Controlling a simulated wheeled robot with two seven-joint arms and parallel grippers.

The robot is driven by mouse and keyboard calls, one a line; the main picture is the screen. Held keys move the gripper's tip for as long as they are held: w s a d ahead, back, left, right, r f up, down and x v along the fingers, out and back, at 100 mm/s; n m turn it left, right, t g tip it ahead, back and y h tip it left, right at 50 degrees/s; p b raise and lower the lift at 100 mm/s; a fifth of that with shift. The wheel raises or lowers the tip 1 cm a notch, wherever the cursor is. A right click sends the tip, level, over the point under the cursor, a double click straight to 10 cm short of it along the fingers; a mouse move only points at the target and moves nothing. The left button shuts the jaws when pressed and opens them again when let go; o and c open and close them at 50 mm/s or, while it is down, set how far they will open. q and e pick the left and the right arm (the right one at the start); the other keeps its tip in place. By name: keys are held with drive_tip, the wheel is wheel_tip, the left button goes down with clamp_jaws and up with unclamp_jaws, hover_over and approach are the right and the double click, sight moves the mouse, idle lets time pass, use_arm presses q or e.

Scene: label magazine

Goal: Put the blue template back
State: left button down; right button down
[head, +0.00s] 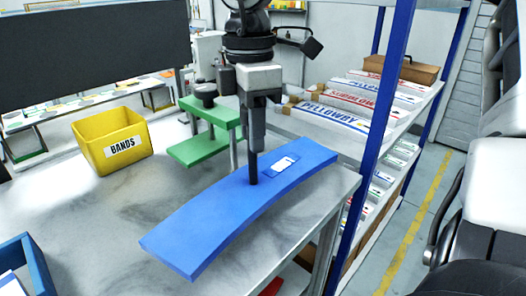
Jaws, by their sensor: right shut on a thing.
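The blue template (215,215) is a long, slightly curved blue plate with a small white label on a raised patch. It spans the right part of the grey table, near the table's right edge. My right gripper (253,172) comes down from above and is shut on the template near its middle, beside the label. I cannot tell whether the template touches the table or is just above it. My left gripper is not in view.
A green two-level fixture (196,151) with a dark knob stands just behind the template. A yellow BANDS bin (110,140) is at the left, a blue tray (40,268) at the front left. A blue-post shelf (385,110) with boxes stands right of the table. The table's middle left is clear.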

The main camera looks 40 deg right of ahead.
sight(263, 171)
drive_tip(key=d+f, duration=0.1)
drive_tip(key=f, duration=0.1)
drive_tip(key=w+d+f, duration=0.1)
drive_tip(key=d, duration=0.1)
drive_tip(key=shift+f, duration=0.35)
wheel_tip(263, 171, down, 3)
drive_tip(key=shift+w+d+f, duration=0.1)
drive_tip(key=shift+f, duration=0.05)
drive_tip(key=c, duration=1.1)
unclamp_jaws()
drive_tip(key=shift+o, duration=0.2)
wheel_tip(263, 171, up, 12)
drive_tip(key=shift+w, duration=0.1)
